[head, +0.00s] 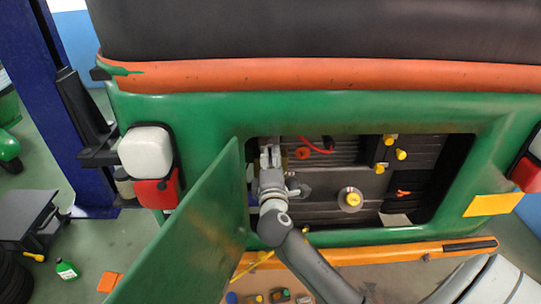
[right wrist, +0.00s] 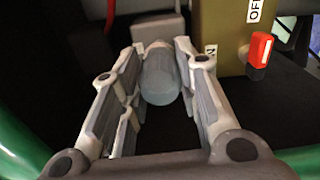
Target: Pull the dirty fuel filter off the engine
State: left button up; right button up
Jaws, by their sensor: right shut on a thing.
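The fuel filter (right wrist: 160,80) is a greyish, cloudy cylinder with a rounded end, seen in the right wrist view. My right gripper (right wrist: 158,58) is shut on it, one finger on each side. In the head view my right gripper (head: 270,156) reaches into the left part of the open engine bay and hides the filter. The engine (head: 330,205) shows as dark ribbed blocks with yellow caps and a red hose. My left gripper is not in view.
An open green door (head: 190,235) stands close to the left of my right arm. The green bay frame (head: 330,103) surrounds the opening. In the wrist view, a red-tipped lever (right wrist: 260,52) sits beside an olive box (right wrist: 232,35) at the upper right.

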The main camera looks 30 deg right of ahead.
aim_at(271, 163)
jog(key=shift+s+a, duration=0.15)
jog(key=shift+s, duration=0.15)
jog(key=shift+v, duration=2.45)
